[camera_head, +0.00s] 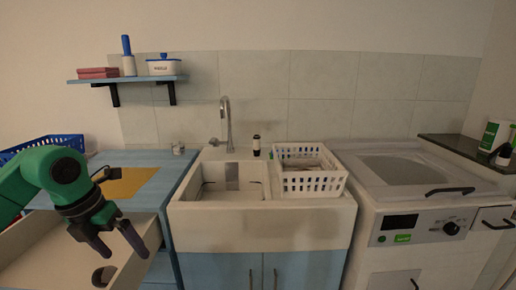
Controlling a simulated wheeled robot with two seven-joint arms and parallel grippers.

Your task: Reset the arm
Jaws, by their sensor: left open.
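My left gripper (122,247) comes in from the left on its green arm. It is open and empty, its two dark fingers pointing down and to the right. It is over the open white drawer (40,246) below the blue counter. My right gripper is not in view.
A yellow board (128,183) lies on the blue counter, beside a blue basket (42,147). The white sink (226,181) is in the middle, with a tap (226,125), a dark-topped bottle (256,146) and a white basket (310,182). A washing machine (420,230) stands right.

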